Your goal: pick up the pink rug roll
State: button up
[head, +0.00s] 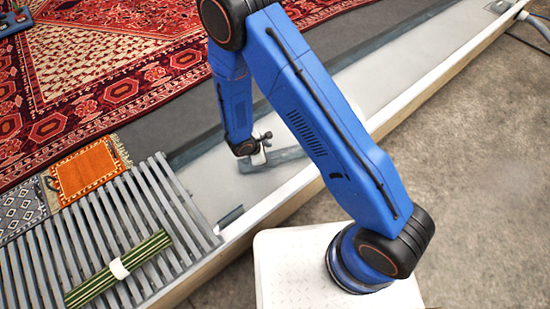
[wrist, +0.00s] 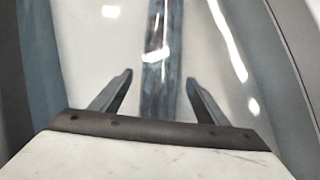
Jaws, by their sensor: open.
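No pink rug roll shows in either view. The only roll I see is a green striped one (head: 118,268) with a white band, lying on the grey slatted rack at the lower left of the head view. My gripper (wrist: 158,88) is open, with its two dark fingers apart in the wrist view. It is over the pale trough (head: 215,188), well to the right of the green roll. A blue-grey strip (wrist: 162,50) runs between the fingers in the wrist view. I cannot tell what it is or whether the fingers touch it.
The slatted rack (head: 172,206) stands at the left. An orange mat (head: 88,168) and a grey patterned mat (head: 20,208) lie beside it. A large red rug (head: 110,70) covers the upper left. Bare concrete floor (head: 470,160) is at the right, beyond the trough's pale rim.

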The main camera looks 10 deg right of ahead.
aim_at(272, 156)
jog(key=shift+x, duration=1.8)
jog(key=shift+c, duration=0.5)
grip_shut()
